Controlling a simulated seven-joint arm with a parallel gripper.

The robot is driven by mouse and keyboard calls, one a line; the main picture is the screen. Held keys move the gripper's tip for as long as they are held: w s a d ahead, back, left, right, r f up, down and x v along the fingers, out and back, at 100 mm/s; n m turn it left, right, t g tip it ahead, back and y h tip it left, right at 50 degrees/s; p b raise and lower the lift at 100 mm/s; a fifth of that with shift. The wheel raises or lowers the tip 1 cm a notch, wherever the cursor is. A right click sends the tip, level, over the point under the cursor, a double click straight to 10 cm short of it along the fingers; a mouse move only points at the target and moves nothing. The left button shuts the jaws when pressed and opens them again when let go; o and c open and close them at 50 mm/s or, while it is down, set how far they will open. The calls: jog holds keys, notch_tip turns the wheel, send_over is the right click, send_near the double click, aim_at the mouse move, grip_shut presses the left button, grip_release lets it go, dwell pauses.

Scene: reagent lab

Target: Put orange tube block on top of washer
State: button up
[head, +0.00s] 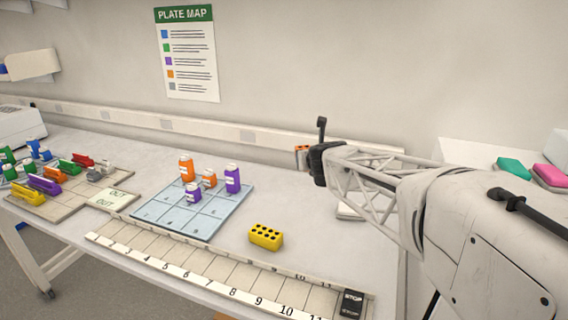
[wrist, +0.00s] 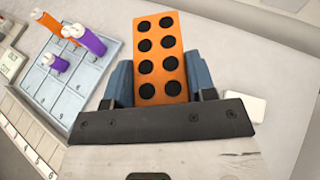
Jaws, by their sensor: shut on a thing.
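The orange tube block (wrist: 158,60), with two rows of black round holes, is held between the two blue-grey fingers of my gripper (wrist: 160,82). In the head view the orange block (head: 301,157) shows partly, to the left of my dark gripper (head: 312,157), held above the back of the bench. My gripper is shut on it. No washer is labelled. A low white object (head: 349,211) lies on the bench below my arm, partly hidden by it; it also shows in the wrist view (wrist: 244,107). I cannot tell whether it is the washer.
A blue grid plate (head: 172,226) carries orange and purple tubes. A yellow tube block (head: 265,237) stands right of it. A numbered strip (head: 222,279) with a black STOP block (head: 352,303) runs along the front. Coloured racks crowd the left; a wall rail runs behind.

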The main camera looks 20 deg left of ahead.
jog(key=w+d+r+m+t+h, duration=0.1)
jog(key=d+r, duration=0.2)
jog(key=d, duration=0.7)
jog(key=w+d+r+m+h, duration=0.1)
jog(key=d+r, duration=0.1)
jog(key=d, duration=0.7)
jog(key=s+d+r+m+h, duration=0.1)
jog(key=s+d+r, duration=0.1)
jog(key=d, duration=0.8)
jog(key=s+d+r+h, duration=0.1)
jog(key=s+d, duration=0.3)
jog(key=d, duration=0.6)
jog(key=s+d+r+m+t+h, duration=0.1)
jog(key=s+d+r, duration=0.2)
jog(key=d, duration=0.7)
jog(key=shift+r+m, duration=0.3)
jog(key=shift+r, duration=0.2)
jog(key=s+d+r+m+h, duration=0.2)
jog(key=s+d, duration=1)
jog(key=shift+d, duration=0.2)
jog(key=shift+f, duration=0.1)
jog(key=shift+f, duration=3.2)
jog(key=shift+f, duration=0.6)
